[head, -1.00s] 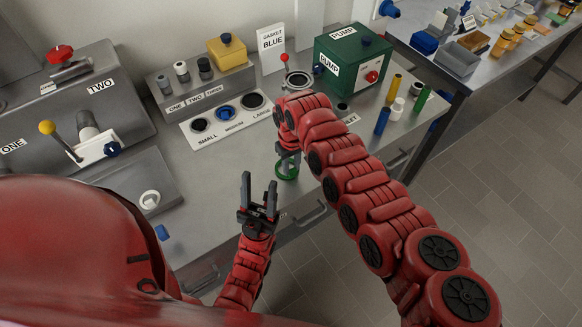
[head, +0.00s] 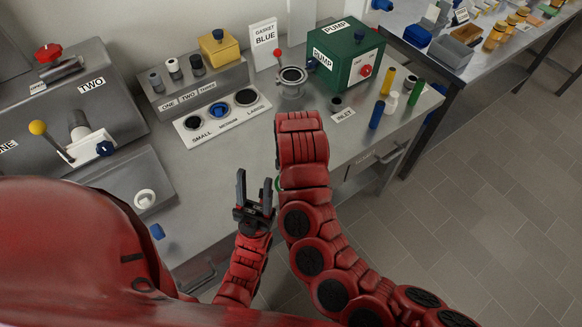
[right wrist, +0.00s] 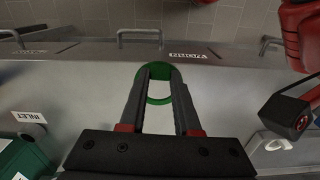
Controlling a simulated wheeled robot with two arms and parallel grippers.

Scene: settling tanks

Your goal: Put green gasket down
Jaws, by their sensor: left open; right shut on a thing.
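The green gasket (right wrist: 160,101) is a thin ring held between the fingertips of my right gripper (right wrist: 160,74) in the right wrist view. It appears over the bench top near the front edge; I cannot tell whether it touches the surface. In the head view only a sliver of the gasket (head: 277,184) shows left of my right arm, which hides the right gripper. My left gripper (head: 254,188) is open and empty, fingers pointing up, just left of the gasket. A sign (head: 264,43) reading GASKET BLUE stands at the back.
The steel bench (head: 215,172) has bare room left of my grippers. Behind are a white panel (head: 224,121) with small, medium and large spots, a round metal fitting (head: 291,87) and a green pump box (head: 345,60). Several coloured cylinders, including a blue one (head: 376,115), stand right.

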